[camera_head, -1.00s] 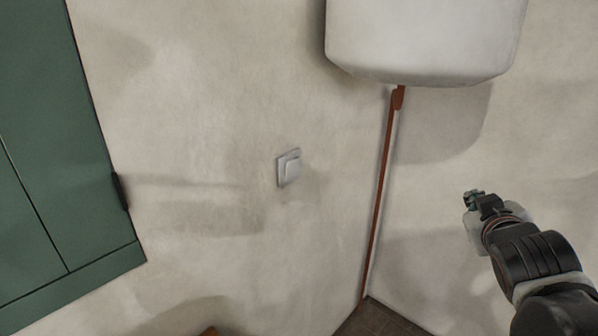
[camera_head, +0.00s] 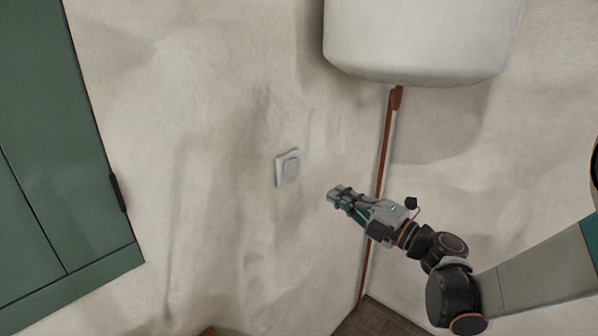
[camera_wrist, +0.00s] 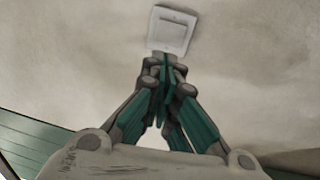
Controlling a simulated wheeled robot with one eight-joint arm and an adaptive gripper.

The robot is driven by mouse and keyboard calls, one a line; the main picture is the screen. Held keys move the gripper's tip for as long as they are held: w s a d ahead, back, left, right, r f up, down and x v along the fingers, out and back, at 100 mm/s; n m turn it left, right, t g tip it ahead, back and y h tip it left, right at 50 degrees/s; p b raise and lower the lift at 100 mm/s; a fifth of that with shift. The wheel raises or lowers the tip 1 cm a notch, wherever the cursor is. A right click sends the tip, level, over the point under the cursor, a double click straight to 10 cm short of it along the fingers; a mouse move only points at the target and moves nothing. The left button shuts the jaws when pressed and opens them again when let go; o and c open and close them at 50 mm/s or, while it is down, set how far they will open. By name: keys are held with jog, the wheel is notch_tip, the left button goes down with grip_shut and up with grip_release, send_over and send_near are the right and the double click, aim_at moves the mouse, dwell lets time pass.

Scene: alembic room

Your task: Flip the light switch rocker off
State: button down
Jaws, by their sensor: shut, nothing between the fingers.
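The light switch (camera_head: 288,168) is a small white square plate with a raised rocker, fixed on the pale plaster wall. In the wrist view the switch (camera_wrist: 171,29) shows at the top centre, just beyond the fingertips. I cannot tell clearly which way its rocker is tilted. My gripper (camera_head: 333,194) is to the right of the switch and a little lower in the head view, pointing toward the wall, apart from the switch. In the wrist view my gripper (camera_wrist: 163,62) has its fingers together with nothing between them.
A green door or shutter (camera_head: 60,170) with a dark handle is at the left. A large white rounded tank (camera_head: 420,40) hangs at the top right. A reddish-brown pipe (camera_head: 385,150) runs down the wall corner behind my gripper. The wall around the switch is bare.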

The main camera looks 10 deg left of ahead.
aim_at(287, 166)
jog(key=shift+s+f, duration=0.1)
jog(key=shift+a, duration=0.15)
jog(key=b+x, duration=0.2)
jog(key=x, duration=1.1)
jog(key=shift+b, duration=0.3)
jog(key=shift+w+a, duration=0.2)
jog(key=shift+a, duration=0.15)
jog(key=shift+w+a+r, duration=0.2)
jog(key=shift+a+r, duration=0.1)
